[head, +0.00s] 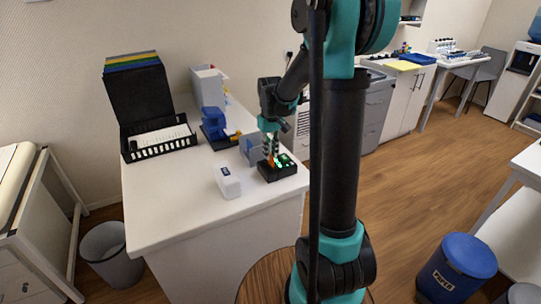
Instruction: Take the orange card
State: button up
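A small orange piece (271,161), which may be the orange card, shows just below my gripper at a black box with green lights (278,172) on the white desk. My gripper (270,156) points down over this box, with its fingertips at or very close to the orange piece. It is too small to tell whether the fingers are open or closed on it. The fingers hide part of the orange piece.
On the white desk (170,215) stand a white box-shaped device (228,182), a blue device (213,122), a grey-blue panel (250,149) and a black tray (158,141). The desk's front is clear. A grey bin (112,257) and blue bin (457,268) stand on the floor.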

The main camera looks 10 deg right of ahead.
jog(key=shift+f, duration=0.25)
jog(key=shift+c, duration=0.3)
grip_shut()
jog(key=shift+r, duration=0.1)
jog(key=shift+r, duration=2.45)
jog(key=shift+r, duration=0.1)
jog(key=shift+r, duration=2.4)
